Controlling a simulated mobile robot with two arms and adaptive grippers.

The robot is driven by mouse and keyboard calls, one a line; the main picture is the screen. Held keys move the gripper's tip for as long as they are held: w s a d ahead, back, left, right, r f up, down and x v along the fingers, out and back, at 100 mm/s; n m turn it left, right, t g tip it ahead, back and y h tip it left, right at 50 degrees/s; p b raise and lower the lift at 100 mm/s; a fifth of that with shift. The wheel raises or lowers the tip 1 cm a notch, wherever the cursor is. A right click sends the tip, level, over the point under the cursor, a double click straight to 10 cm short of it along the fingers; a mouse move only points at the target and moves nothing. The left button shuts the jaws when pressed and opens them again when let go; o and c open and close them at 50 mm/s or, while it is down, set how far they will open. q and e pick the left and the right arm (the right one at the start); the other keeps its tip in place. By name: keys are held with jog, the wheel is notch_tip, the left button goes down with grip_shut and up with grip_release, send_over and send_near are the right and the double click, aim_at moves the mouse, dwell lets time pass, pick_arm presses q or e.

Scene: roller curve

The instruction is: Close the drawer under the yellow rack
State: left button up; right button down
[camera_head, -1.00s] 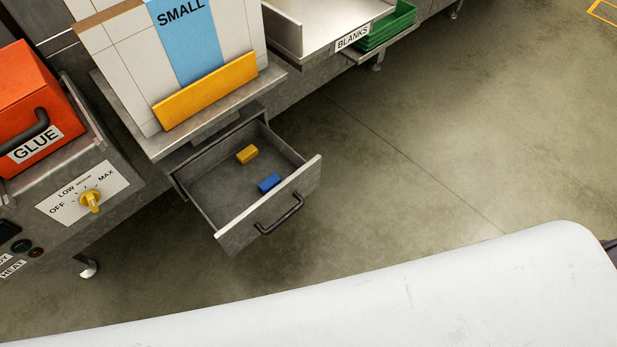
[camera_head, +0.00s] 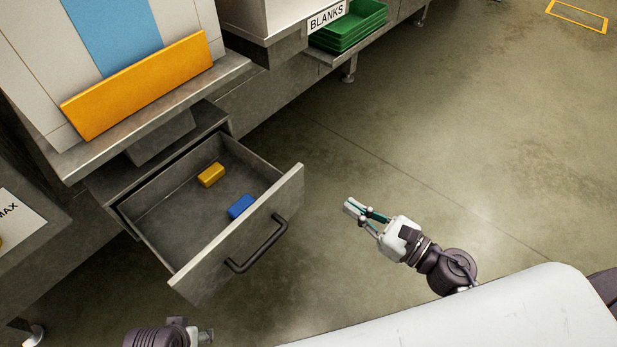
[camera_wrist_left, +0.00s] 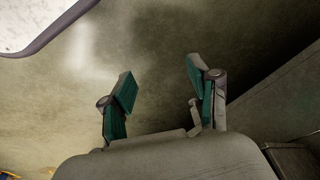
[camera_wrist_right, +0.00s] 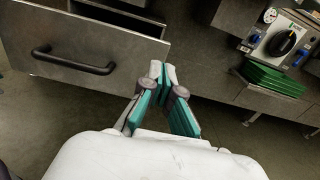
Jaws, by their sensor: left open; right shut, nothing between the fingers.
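The grey metal drawer (camera_head: 190,262) under the yellow rack (camera_head: 140,88) is pulled well out. A yellow block (camera_head: 211,175) and a blue block (camera_head: 241,207) lie inside it. Its dark bar handle (camera_head: 258,245) is on the front panel, and it also shows in the right wrist view (camera_wrist_right: 72,62). My right gripper (camera_head: 350,208) is shut and empty, to the right of the drawer front and apart from it. My left gripper (camera_wrist_left: 158,85) is open and empty over the floor in the left wrist view; only part of the left arm shows at the bottom of the head view.
Green trays (camera_head: 350,25) sit beside the BLANKS label (camera_head: 326,18) at the top. A control box with a dark knob (camera_wrist_right: 285,42) shows in the right wrist view. The floor (camera_head: 450,150) right of the drawer is clear.

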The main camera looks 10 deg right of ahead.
aim_at(298, 171)
jog(key=p+x, duration=0.1)
jog(key=x, duration=1)
jog(key=shift+w+r, duration=0.1)
jog(key=shift+w, duration=0.1)
pick_arm(q)
notch_tip(298, 171, down, 6)
jog(key=shift+s+p, duration=0.25)
jog(key=shift+p, duration=0.05)
pick_arm(e)
jog(key=shift+w+a, duration=0.45)
jog(key=shift+w, duration=0.05)
jog(key=shift+w+a, duration=0.25)
jog(key=shift+w, duration=0.1)
jog(key=b+x, duration=0.4)
jog(key=x, duration=1.8)
jog(key=shift+f, duration=0.2)
jog(key=shift+w+a+b, duration=0.15)
jog(key=shift+b, duration=0.15)
pick_arm(q)
jog(key=w+v, duration=0.2)
jog(key=v, duration=1.2)
jog(key=shift+r+t, duration=0.25)
jog(key=shift+t, duration=0.05)
pick_arm(e)
jog(key=shift+r, duration=0.35)
